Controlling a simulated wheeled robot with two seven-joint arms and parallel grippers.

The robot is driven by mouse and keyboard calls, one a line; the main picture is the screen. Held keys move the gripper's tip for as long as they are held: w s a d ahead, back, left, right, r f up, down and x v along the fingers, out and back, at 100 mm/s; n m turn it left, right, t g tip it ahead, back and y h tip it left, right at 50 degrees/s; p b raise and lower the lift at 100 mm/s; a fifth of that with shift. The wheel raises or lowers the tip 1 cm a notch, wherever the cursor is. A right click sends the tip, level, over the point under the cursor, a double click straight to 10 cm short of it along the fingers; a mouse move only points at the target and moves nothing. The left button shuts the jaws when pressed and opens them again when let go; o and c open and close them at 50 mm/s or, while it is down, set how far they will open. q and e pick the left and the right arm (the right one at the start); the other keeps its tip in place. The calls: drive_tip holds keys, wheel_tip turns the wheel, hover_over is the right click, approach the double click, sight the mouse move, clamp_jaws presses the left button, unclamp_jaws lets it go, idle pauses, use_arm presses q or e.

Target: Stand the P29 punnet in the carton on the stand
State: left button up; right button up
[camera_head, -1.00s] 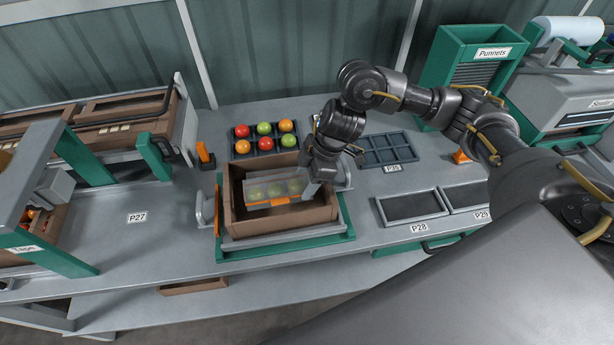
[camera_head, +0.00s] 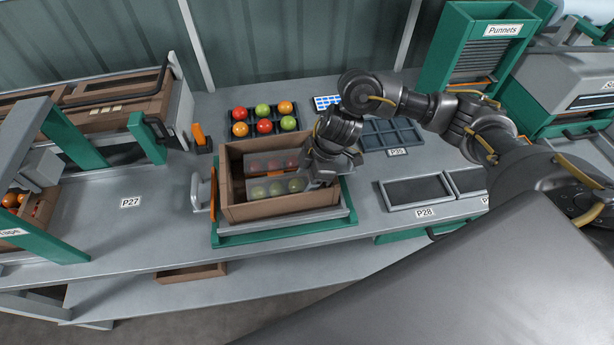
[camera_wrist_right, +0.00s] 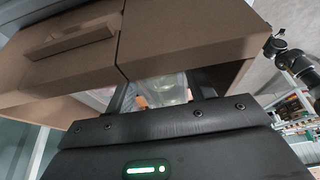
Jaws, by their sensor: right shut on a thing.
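The brown carton (camera_head: 280,212) sits on the green-edged stand (camera_head: 285,233) in the middle of the bench. A clear punnet with green tomatoes (camera_head: 276,188) is in the front half of the carton. My right gripper (camera_head: 318,180) reaches over the carton's right end and is shut on this punnet's right end. I cannot tell whether its base touches the carton floor. Behind it a clear punnet with reddish contents (camera_head: 270,163) shows in the carton. In the right wrist view the clear punnet (camera_wrist_right: 165,90) shows between my fingers, below the carton's wall (camera_wrist_right: 185,35). My left gripper is not in view.
A dark tray (camera_head: 264,120) of red, green and orange tomatoes stands behind the carton. An empty divided tray (camera_head: 388,133) and dark pads (camera_head: 414,191) lie to the right. An orange-topped post (camera_head: 199,135) stands left. The bench by P27 (camera_head: 130,202) is clear.

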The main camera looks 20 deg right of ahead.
drive_tip(key=o, duration=1)
drive_tip(key=shift+c, duration=1.4)
drive_tip(key=shift+r, duration=0.1)
wheel_tip(320, 180, up, 10)
drive_tip(key=p, duration=1.1)
